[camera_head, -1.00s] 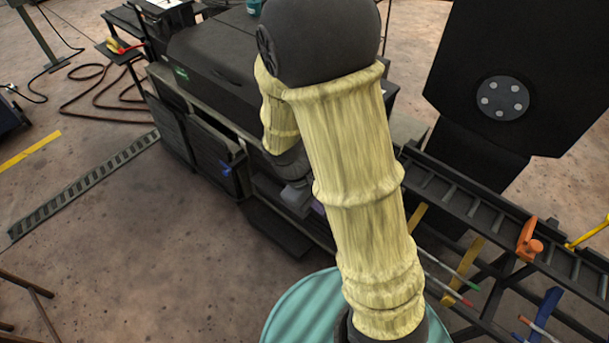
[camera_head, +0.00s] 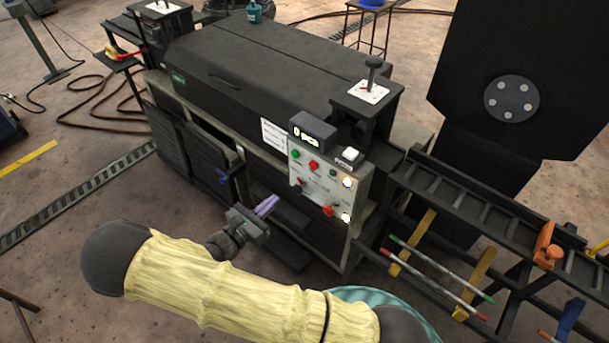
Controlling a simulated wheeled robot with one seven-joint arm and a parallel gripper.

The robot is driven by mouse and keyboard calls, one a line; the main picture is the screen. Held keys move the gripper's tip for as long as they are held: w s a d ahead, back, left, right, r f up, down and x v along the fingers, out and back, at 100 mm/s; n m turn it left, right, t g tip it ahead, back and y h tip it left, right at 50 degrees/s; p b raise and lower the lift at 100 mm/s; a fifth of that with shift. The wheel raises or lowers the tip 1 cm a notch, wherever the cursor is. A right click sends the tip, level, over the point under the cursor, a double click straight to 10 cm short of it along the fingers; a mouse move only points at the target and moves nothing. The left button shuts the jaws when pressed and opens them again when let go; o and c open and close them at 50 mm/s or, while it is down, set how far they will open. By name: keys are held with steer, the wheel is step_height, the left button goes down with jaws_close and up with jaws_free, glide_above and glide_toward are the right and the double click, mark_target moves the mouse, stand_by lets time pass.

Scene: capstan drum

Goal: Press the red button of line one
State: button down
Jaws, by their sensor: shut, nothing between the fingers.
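A pale control panel (camera_head: 318,182) is on the near right face of the dark machine. The lower row has a second red button (camera_head: 328,210) and another lit lamp (camera_head: 346,217). The labels are too small to read, so I cannot tell which red button is line one. My gripper (camera_head: 267,205), with purple fingers, is shut and empty. In the picture it is left of and below the panel, apart from it.
A lever on a white plate (camera_head: 368,92) stands behind. A ladder-like rack (camera_head: 455,195) with coloured rods is at right. Floor (camera_head: 80,215) is open at left.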

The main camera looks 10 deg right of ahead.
mark_target(312, 166)
steer(key=shift+d, duration=0.15)
steer(key=p+x, duration=0.1)
steer(key=x, duration=1.3)
steer(key=shift+p+x, duration=0.4)
steer(key=shift+x, duration=0.5)
steer(key=shift+r, duration=0.15)
steer(key=shift+s, duration=0.1)
steer(key=v, duration=1.4)
steer(key=shift+a+f, duration=0.2)
steer(key=shift+a, duration=0.15)
